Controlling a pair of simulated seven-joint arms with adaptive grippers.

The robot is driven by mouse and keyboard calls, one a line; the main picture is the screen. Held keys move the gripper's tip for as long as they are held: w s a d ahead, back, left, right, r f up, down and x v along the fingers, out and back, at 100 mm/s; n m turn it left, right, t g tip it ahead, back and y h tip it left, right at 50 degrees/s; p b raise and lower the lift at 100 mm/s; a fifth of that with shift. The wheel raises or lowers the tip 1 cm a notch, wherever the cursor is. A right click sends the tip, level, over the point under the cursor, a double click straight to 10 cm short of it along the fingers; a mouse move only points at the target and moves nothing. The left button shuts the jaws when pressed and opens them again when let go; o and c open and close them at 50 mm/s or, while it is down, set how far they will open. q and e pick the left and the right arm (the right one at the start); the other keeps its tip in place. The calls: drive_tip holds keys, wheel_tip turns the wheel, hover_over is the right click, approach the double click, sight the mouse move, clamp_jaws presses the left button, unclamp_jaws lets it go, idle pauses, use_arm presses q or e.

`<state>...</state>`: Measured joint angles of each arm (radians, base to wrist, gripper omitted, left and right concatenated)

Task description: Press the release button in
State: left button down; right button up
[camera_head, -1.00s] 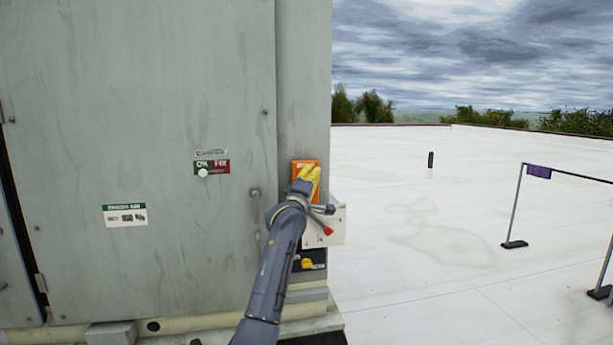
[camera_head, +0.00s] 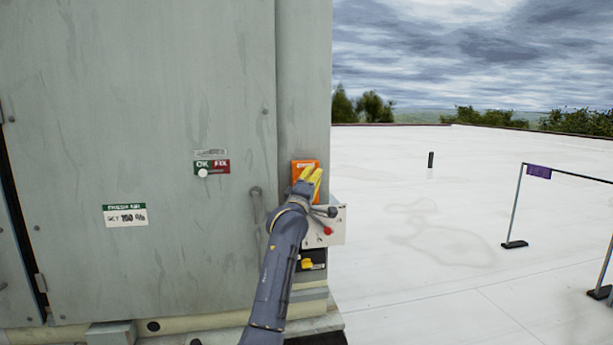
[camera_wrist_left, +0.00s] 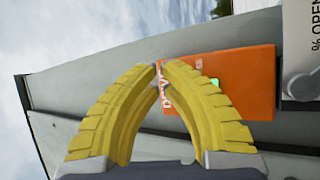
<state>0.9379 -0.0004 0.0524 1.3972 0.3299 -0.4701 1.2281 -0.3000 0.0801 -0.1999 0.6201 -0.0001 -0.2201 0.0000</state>
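An orange box (camera_head: 305,165) is mounted on the cabinet's narrow right side panel. In the left wrist view the orange box (camera_wrist_left: 250,75) carries pale lettering and a small green spot (camera_wrist_left: 215,83), partly behind a finger; I cannot tell whether this is the release button. My left gripper (camera_head: 314,172) is in front of the box. In the left wrist view its yellow fingers (camera_wrist_left: 162,66) have their tips together, with nothing visible between them. The tips overlap the box's lettered end; contact is unclear. My right gripper is not in view.
A white plate (camera_head: 338,226) with a red-knobbed lever (camera_head: 327,231) sits just below the box, beside my wrist. A black-and-yellow part (camera_head: 310,260) is lower. The large grey cabinet (camera_head: 140,120) fills the left. The white roof at right is open, with a rail frame.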

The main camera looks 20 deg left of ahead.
use_arm(q)
drive_tip(key=shift+s+d, duration=0.45)
drive_tip(key=shift+s, duration=0.3)
drive_tip(key=shift+s+d, duration=0.4)
drive_tip(key=shift+s, duration=0.4)
drive_tip(key=shift+s+d, duration=0.45)
drive_tip(key=shift+s, duration=0.3)
